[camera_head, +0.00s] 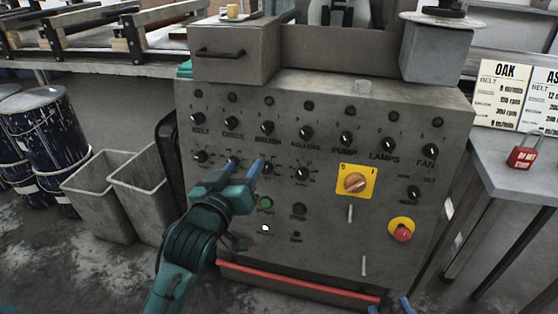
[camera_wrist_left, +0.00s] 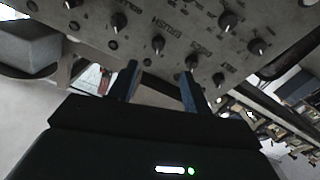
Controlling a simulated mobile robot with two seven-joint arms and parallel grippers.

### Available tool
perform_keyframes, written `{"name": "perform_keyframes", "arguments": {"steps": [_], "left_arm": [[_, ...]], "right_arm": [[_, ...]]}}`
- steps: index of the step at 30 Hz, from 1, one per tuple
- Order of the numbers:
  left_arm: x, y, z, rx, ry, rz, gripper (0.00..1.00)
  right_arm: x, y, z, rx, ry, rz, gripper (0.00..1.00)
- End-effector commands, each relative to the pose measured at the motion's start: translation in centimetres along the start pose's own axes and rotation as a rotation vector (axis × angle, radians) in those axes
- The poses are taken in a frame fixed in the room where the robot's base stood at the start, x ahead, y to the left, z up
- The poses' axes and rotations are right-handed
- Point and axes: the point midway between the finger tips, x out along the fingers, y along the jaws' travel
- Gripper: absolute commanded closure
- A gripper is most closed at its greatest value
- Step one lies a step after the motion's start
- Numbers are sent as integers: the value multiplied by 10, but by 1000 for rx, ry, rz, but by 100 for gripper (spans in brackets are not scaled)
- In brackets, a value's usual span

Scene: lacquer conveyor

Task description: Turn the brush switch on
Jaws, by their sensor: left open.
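The brush switch (camera_head: 267,127) is a small dark knob above the BRUSH label, third from the left in the panel's upper row. It also shows in the left wrist view (camera_wrist_left: 158,44), just beyond the gap between the fingers. Its pointer position is too small to read. My left gripper (camera_head: 246,163) is open and empty, with its two blue fingertips below and slightly left of the brush switch, in front of the lower knob row. Two blue fingertips of my right gripper (camera_head: 389,306) show apart at the bottom edge; the rest is out of frame.
The grey control panel (camera_head: 330,240) carries neighbouring knobs: discs (camera_head: 232,121), rollers (camera_head: 306,132) and a lower-row knob (camera_head: 303,173). A yellow-backed rotary switch (camera_head: 356,183) and a red stop button (camera_head: 402,232) sit lower right. Bins (camera_head: 105,200) and drums (camera_head: 52,135) stand left.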

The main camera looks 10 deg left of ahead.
Motion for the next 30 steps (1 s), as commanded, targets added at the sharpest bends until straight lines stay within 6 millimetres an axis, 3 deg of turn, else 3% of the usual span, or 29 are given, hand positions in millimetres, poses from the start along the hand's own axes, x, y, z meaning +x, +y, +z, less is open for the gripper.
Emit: {"name": "perform_keyframes", "arguments": {"steps": [1,10,24,30], "left_arm": [[3,-3,3,-11,19,-1,51],[20,-3,-6,-26,42,-3,51],[111,-3,-8,-23,40,-3,51],[132,-4,-9,-24,38,-4,51]], "right_arm": [[0,-3,9,-5,14,-2,64],[0,-5,5,-18,56,-5,64],[0,-14,4,-47,188,-27,64],[1,-14,2,-33,197,-28,64]]}}
